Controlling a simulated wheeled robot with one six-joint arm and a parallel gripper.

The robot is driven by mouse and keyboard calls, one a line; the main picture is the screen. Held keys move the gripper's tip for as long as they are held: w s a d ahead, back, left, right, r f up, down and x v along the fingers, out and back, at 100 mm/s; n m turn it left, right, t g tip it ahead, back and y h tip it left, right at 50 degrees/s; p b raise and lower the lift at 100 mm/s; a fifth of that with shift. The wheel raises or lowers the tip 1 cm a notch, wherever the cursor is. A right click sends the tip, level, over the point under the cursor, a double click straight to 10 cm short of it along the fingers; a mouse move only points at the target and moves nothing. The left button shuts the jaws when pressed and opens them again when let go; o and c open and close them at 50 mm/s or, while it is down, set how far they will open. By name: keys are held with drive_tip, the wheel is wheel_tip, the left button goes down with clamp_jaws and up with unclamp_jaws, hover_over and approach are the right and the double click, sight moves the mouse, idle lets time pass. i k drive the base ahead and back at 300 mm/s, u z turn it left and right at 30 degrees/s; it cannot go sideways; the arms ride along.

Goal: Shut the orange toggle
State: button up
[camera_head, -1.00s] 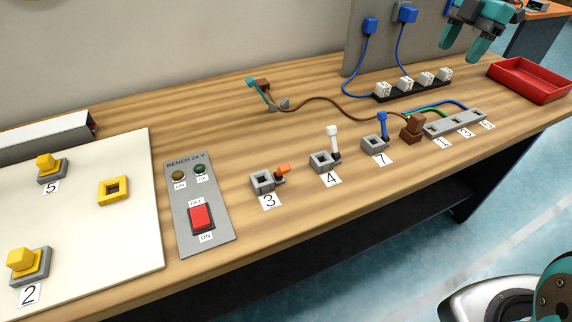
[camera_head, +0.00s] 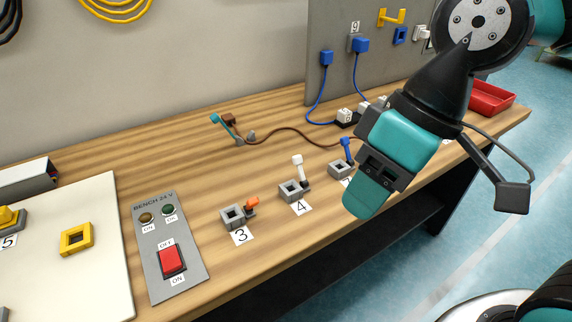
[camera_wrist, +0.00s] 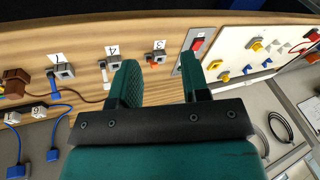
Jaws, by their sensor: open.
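The orange toggle (camera_head: 251,203) is a short orange lever, lying low and tilted to the right beside a grey block with a square hole (camera_head: 232,218). A label 3 (camera_head: 241,237) lies in front of it. In the wrist view the orange toggle (camera_wrist: 152,61) shows beyond the fingertips, between them in the picture. My gripper (camera_head: 376,170) is open and empty, raised above the bench to the right of the toggle and apart from it. In the wrist view its two teal fingers (camera_wrist: 158,68) are spread.
A white lever (camera_head: 298,169) at label 4 and a blue lever (camera_head: 346,150) at label 7 stand upright to the right. A grey panel with a red switch (camera_head: 172,260) is on the left. A red tray (camera_head: 491,98) is at the far right.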

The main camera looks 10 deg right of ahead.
sight(251, 203)
drive_tip(key=z, duration=0.5)
drive_tip(key=k, duration=1.25)
drive_tip(key=u, duration=0.05)
drive_tip(key=i, duration=0.45)
drive_tip(key=u, duration=1.05)
drive_tip(key=i, duration=0.95)
